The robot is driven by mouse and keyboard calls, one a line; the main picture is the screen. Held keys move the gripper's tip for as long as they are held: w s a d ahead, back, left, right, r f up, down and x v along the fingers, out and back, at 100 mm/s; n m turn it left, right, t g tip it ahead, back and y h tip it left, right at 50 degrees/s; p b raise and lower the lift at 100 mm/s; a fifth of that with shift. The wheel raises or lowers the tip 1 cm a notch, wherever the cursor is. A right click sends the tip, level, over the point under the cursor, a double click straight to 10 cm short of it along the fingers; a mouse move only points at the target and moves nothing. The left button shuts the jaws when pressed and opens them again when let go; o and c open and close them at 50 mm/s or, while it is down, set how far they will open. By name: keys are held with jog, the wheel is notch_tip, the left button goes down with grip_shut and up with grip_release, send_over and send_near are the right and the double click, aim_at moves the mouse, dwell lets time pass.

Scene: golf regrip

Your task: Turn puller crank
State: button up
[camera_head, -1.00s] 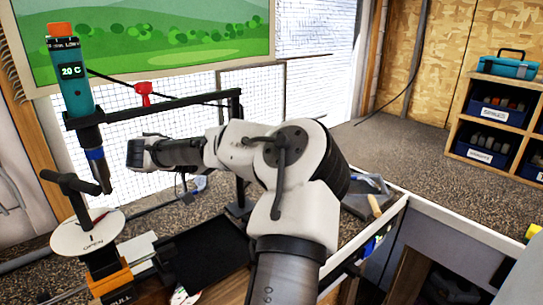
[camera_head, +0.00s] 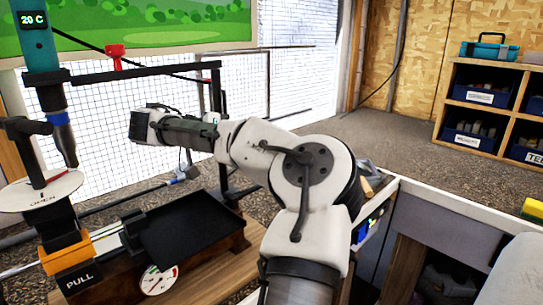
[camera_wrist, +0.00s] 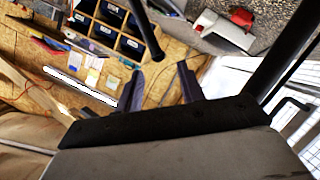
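The puller stands at the left in the head view, with an orange block (camera_head: 68,254) marked PULL. A black T-shaped handle (camera_head: 24,126) sits above a white dial (camera_head: 40,190) with a red pointer; I cannot tell whether this handle is the puller crank. My gripper (camera_head: 138,124) is at the end of my arm, to the right of the handle and apart from it. In the wrist view its two fingers (camera_wrist: 160,88) are spread with nothing held between them. A dark rod (camera_wrist: 150,35) shows beyond the fingers.
A teal heat tool (camera_head: 40,45) reading 20 C stands above the handle. A black tray (camera_head: 190,222) and a small round gauge (camera_head: 158,280) are beside the puller. A black frame bar (camera_head: 150,68) with a red clamp (camera_head: 115,56) crosses behind. Shelves (camera_head: 490,105) stand right.

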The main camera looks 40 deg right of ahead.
jog(key=p+x, duration=0.1)
jog(key=x, duration=0.5)
jog(key=shift+s+d+f+p, duration=0.1)
jog(key=shift+d+p, duration=0.2)
jog(key=shift+d, duration=0.05)
jog(key=shift+s+d+f, duration=0.1)
jog(key=shift+d+f, duration=0.15)
jog(key=shift+d, duration=0.25)
grip_shut()
